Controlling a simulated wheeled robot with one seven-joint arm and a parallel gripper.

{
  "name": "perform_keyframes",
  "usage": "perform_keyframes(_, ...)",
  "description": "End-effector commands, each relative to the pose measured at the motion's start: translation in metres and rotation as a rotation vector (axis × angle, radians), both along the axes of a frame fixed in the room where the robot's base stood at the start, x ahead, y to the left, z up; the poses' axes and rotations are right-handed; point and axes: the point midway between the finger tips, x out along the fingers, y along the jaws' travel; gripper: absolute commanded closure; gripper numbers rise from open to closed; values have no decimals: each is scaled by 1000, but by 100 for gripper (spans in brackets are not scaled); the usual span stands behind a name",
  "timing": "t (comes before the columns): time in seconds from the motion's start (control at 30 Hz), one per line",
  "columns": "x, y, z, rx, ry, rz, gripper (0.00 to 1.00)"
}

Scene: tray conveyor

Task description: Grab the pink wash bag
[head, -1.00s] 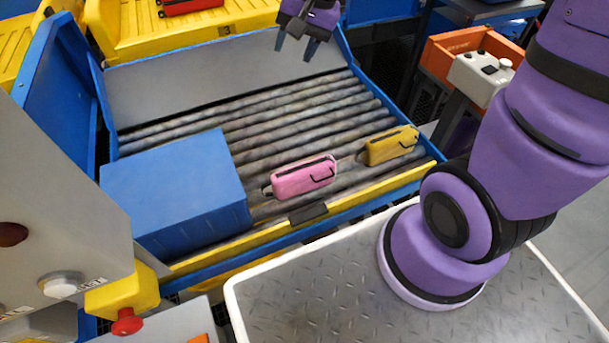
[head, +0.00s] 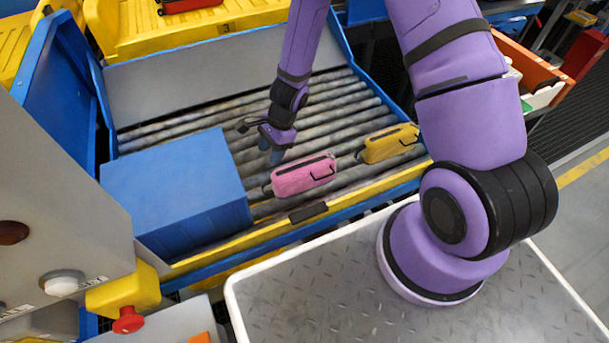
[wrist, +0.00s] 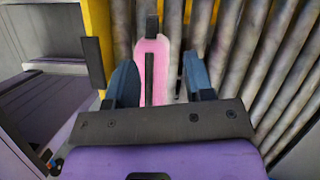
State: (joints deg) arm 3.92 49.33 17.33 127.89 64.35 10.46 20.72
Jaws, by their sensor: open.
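The pink wash bag (head: 303,176) lies on the rollers close to the near yellow edge, with a dark zip and strap. In the head view my gripper (head: 274,155) hangs over the rollers just behind and left of the bag, fingers pointing down. In the wrist view the pink bag (wrist: 153,72) appears between the two open blue fingers of my gripper (wrist: 160,82), lying lengthwise away from the palm. The fingers are apart with nothing held. I cannot tell how far above the bag they are.
A yellow bag (head: 388,144) lies on the rollers right of the pink one. A large blue box (head: 175,180) stands to the left. A yellow rail (head: 350,196) runs along the near edge. The rollers behind the bags are clear.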

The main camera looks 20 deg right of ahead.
Motion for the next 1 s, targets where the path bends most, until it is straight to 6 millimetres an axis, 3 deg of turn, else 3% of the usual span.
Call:
perform_keyframes(0.6,-9,20,-59,-3,31,-30,52)
perform_keyframes(1.0,-13,27,-75,-3,31,-32,52)
